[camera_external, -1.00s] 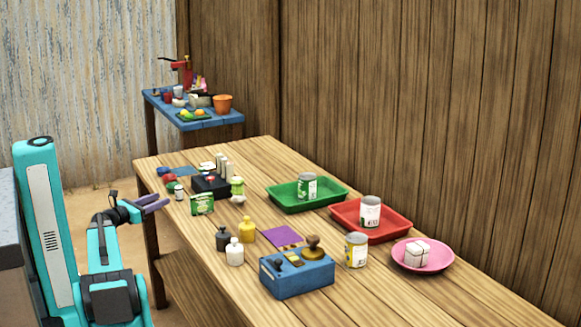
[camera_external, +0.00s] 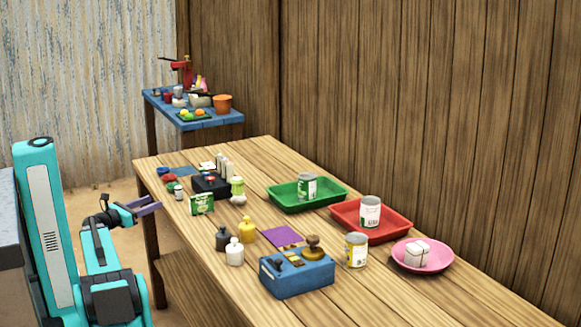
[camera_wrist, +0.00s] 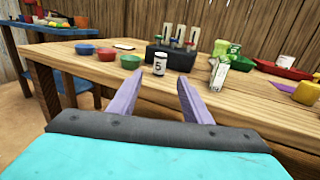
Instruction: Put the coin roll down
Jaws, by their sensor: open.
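A small white cylinder marked 5, seemingly the coin roll (camera_wrist: 160,63), stands upright on the wooden table near its front edge; it also shows in the external view (camera_external: 178,192). My gripper (camera_wrist: 160,85) is open and empty, its two purple fingers apart. In the wrist view the roll appears beyond the fingertips, between them and not touching. In the external view my gripper (camera_external: 150,207) is off the table's near left edge, short of the roll.
Blue, red and green bowls (camera_wrist: 130,61) sit left of the roll. Trays, cans, bottles and a blue device (camera_external: 297,278) lie farther right.

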